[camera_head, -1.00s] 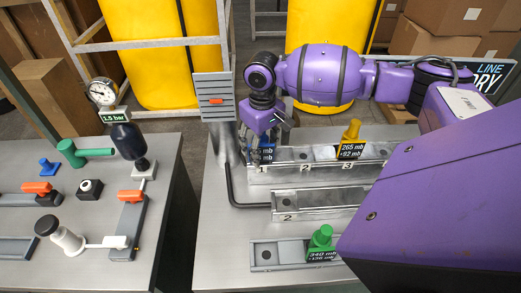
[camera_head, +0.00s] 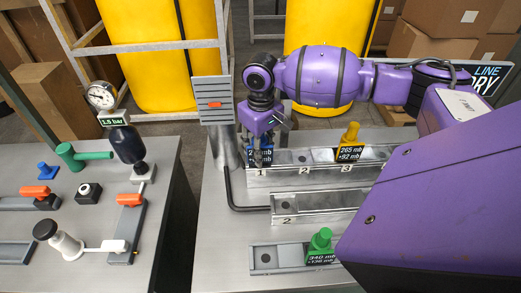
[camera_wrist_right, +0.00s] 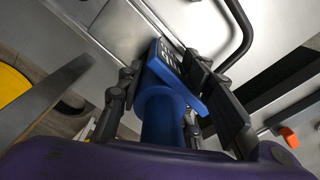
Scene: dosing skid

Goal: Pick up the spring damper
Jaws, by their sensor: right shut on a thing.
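A blue part with a labelled plate (camera_head: 260,156) is at position 1, the left end of the back rail; I take it for the spring damper, though no name shows. My right gripper (camera_head: 263,147) comes down over it from above, shut on it. In the right wrist view the blue part (camera_wrist_right: 162,106) has a round body and flat plate, with the dark fingers on either side. I cannot tell whether it still touches the rail. A yellow part (camera_head: 350,134) labelled 265 mb stands further right on that rail. My left gripper is not in view.
A middle rail (camera_head: 315,208) and a front rail (camera_head: 264,257) with a green part (camera_head: 320,241) lie nearer. A bent dark pipe (camera_head: 231,196) runs left of the rails. A grey post with a slatted panel (camera_head: 213,98) stands close left of my gripper.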

